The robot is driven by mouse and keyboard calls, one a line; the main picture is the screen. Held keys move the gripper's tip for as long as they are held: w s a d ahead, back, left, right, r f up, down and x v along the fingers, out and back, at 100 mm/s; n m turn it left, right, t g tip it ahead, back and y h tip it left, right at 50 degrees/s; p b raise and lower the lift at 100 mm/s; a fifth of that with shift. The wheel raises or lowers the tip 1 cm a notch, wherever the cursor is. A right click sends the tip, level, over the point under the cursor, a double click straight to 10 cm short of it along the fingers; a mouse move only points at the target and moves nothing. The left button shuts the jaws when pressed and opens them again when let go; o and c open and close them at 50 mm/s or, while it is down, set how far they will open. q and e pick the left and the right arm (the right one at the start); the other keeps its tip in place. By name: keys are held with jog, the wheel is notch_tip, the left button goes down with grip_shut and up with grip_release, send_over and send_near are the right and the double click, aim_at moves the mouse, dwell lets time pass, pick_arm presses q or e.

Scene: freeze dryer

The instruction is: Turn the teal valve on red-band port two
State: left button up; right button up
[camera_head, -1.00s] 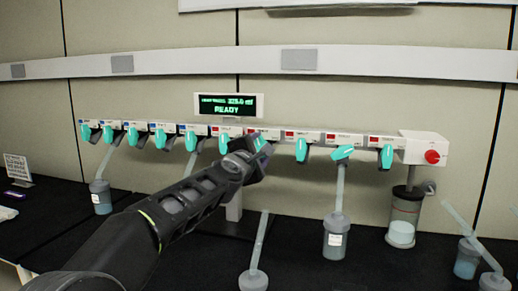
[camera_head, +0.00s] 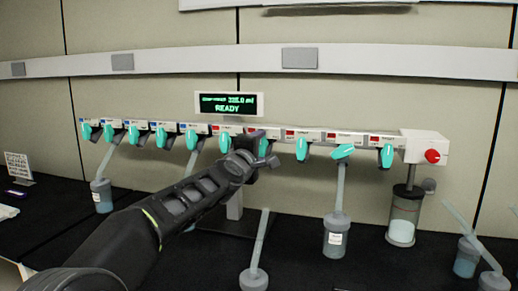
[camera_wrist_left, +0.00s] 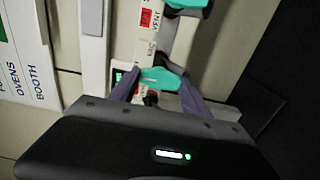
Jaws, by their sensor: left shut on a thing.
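A white manifold bar carries a row of teal valves; the left ports have blue bands, the right ones red. My left gripper (camera_head: 258,150) is at the second red-band port from the left and covers most of its teal valve (camera_head: 265,146). In the left wrist view, this teal valve (camera_wrist_left: 164,78) sits between the two fingers, and the gripper is shut on it. Another teal valve (camera_wrist_left: 188,5) shows at the top of that view. The neighbouring red-band valves (camera_head: 225,143) and (camera_head: 301,149) hang down, clear of my gripper. My right gripper is not in view.
A display (camera_head: 228,104) reading READY stands above the bar. A white box with a red knob (camera_head: 432,156) ends the bar at right. Flasks such as this one (camera_head: 337,238) hang or stand below on the dark bench, near my left arm.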

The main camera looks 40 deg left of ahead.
pick_arm(q)
jog(key=o, duration=1.4)
jog(key=shift+v, duration=3.9)
